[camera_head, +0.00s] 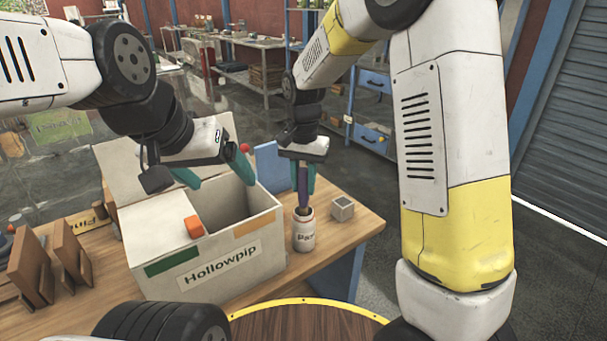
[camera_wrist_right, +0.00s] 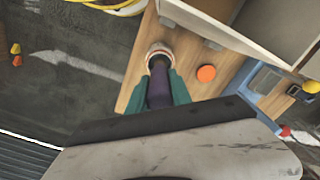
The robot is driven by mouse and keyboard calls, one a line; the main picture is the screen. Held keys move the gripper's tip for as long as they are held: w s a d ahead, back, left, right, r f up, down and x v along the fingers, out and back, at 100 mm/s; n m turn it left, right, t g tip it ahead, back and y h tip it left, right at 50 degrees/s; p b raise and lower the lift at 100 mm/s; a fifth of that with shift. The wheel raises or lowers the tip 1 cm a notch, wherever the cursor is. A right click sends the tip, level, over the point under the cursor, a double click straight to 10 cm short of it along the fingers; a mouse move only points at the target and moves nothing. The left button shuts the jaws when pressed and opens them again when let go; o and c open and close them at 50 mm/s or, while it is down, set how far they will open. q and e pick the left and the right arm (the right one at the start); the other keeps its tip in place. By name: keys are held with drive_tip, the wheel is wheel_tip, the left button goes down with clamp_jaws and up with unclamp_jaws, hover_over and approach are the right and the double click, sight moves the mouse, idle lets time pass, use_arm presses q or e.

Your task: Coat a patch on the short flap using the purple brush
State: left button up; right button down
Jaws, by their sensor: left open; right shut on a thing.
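A white box (camera_head: 230,270) labelled "Hollowpip" stands on the table, open at the right part of its top. A pale flap (camera_head: 150,220) lies over its left part, and another panel stands up behind; I cannot tell which is the short flap. My right gripper (camera_head: 302,178) is shut on the purple brush (camera_head: 303,190), held upright with its lower end in a white jar (camera_head: 304,235). The wrist view also shows the brush (camera_wrist_right: 158,88) entering the jar (camera_wrist_right: 158,50); its bristles are hidden. My left gripper (camera_head: 213,173) is open and empty above the box.
A grey cube (camera_head: 342,208) stands right of the jar. Brown wooden stands (camera_head: 30,265) are at the left. The table's right front corner is clear.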

sight(304, 169)
drive_tip(key=shift+f, duration=0.65)
idle(1.4)
drive_tip(key=shift+r, duration=3.55)
drive_tip(key=shift+s, duration=0.1)
